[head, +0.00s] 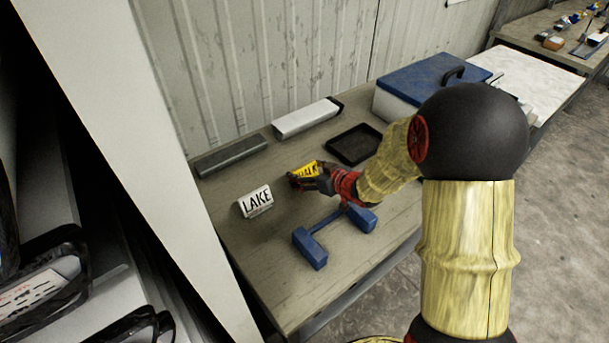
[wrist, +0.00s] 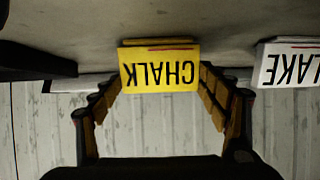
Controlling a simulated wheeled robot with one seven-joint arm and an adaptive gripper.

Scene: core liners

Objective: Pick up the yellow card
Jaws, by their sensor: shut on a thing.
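The yellow card (head: 304,170) is above the middle of the table in the head view, partly hidden by my gripper. In the wrist view the yellow card (wrist: 159,70) reads "CHALK", upside down in the picture. My gripper (head: 312,175) is shut on it, with one finger at each side edge of the card in the wrist view (wrist: 160,88). I cannot tell whether the card still touches the table.
A white card reading "LAKE" (head: 256,201) stands to the left. A blue H-shaped stand (head: 310,249) is in front. Behind are a black tray (head: 354,145), a white long box (head: 307,117) and a grey bar (head: 231,157). A blue-lidded box (head: 397,105) stands at the back right.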

